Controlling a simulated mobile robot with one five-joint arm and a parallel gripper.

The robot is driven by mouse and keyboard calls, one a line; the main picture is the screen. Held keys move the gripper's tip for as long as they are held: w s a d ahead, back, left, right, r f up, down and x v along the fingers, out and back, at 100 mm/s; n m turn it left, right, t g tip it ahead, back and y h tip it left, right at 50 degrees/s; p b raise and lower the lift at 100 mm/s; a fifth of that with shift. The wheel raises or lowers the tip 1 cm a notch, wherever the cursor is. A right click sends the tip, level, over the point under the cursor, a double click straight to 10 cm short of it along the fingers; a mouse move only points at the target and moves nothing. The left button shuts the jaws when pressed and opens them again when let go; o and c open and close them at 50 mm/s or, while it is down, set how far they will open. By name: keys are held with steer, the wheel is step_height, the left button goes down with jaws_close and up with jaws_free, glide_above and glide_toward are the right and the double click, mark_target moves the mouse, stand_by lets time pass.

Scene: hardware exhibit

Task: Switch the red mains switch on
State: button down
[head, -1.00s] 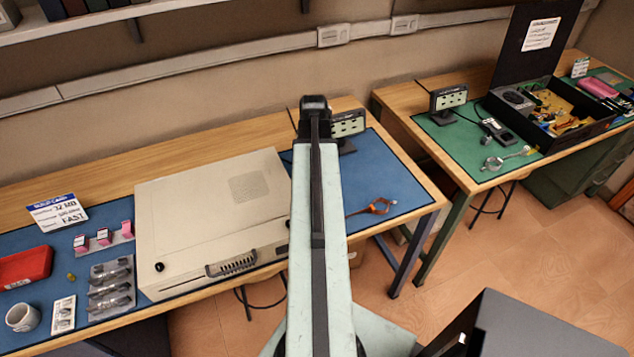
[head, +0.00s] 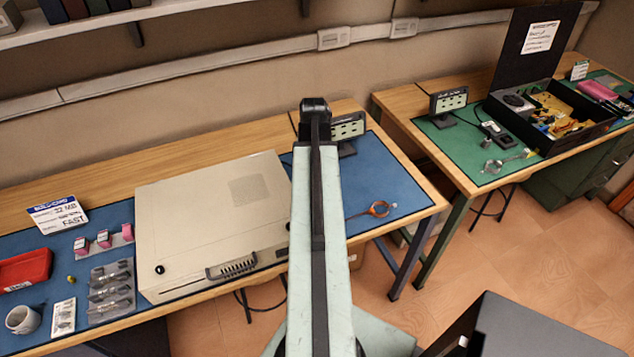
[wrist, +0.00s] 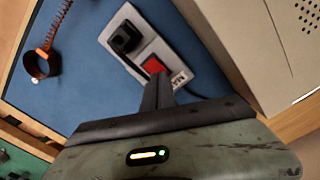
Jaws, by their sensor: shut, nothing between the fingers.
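The red mains switch (wrist: 154,66) shows in the wrist view, set in a light grey block on the blue mat. A black plug or socket (wrist: 124,38) sits on the same block beside it. My gripper (wrist: 158,76) is shut and empty, its fingertips right by the near edge of the red switch. I cannot tell whether they touch it. I cannot tell which way the switch is set. In the head view my arm hides the block, the switch and the gripper.
A beige computer case (head: 215,215) lies left of my arm, close to the block. An orange coiled wrist strap (head: 378,209) lies on the blue mat (head: 405,190) to the right. A small display stand (head: 348,128) stands behind. A second bench with a green mat (head: 455,150) is further right.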

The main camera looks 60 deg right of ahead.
steer(key=shift+r+p, duration=2.5)
steer(key=shift+r, duration=0.4)
